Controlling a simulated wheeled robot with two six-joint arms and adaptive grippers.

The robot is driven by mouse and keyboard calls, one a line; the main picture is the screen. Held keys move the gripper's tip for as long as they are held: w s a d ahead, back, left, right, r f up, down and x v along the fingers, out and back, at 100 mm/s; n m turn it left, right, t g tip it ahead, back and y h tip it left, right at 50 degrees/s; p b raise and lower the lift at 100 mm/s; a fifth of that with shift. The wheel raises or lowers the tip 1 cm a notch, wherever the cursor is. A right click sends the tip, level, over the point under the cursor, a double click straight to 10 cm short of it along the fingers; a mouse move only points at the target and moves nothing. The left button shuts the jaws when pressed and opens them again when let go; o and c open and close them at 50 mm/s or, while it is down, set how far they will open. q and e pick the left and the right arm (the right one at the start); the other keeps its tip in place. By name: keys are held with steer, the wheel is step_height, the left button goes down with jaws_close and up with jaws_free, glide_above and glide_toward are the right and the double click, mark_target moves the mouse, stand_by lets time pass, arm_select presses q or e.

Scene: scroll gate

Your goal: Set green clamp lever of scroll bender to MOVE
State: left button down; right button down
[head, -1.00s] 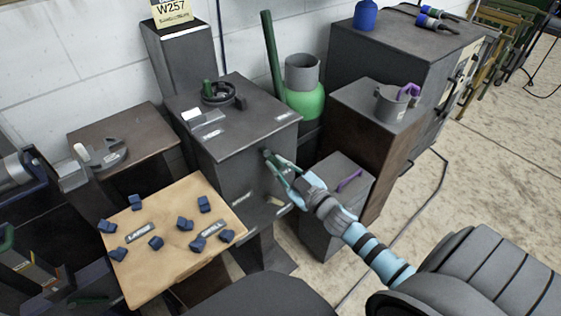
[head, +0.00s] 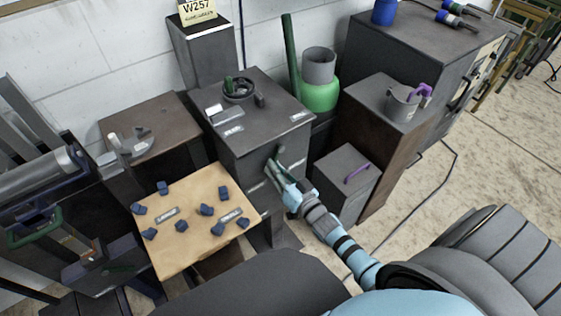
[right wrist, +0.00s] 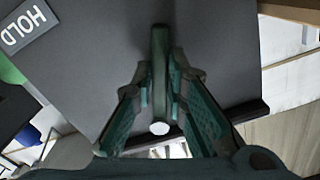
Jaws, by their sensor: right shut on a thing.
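The scroll bender is a dark grey cabinet (head: 285,98) near the middle of the head view, with a round fixture (head: 238,90) on its top. The green clamp lever (head: 280,150) is on its front face. In the right wrist view the lever (right wrist: 159,65) stands lengthwise between the fingers, with a pale round end. My right gripper (head: 274,170) is at the cabinet's front and shut on the lever; its fingers also show in the right wrist view (right wrist: 160,98). A HOLD label (right wrist: 23,25) lies at that view's upper left. My left gripper is not in view.
A wooden board (head: 190,248) with several dark blue blocks is left of the gripper. A low grey box (head: 345,175) with a purple handle stands close on the right. A green cylinder (head: 320,96) and long green bar (head: 290,50) are behind. Open floor lies right.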

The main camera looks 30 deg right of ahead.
steer(key=shift+a+r+m+p, duration=0.35)
steer(key=shift+a+m+p, duration=0.3)
steer(key=shift+m, duration=0.45)
steer(key=shift+s, duration=0.1)
steer(key=c, duration=1.6)
jaws_free()
steer(key=shift+s+d, duration=0.1)
steer(key=shift+s, duration=0.1)
steer(key=s+d, duration=0.1)
steer(key=s, duration=1)
steer(key=shift+s, duration=0.25)
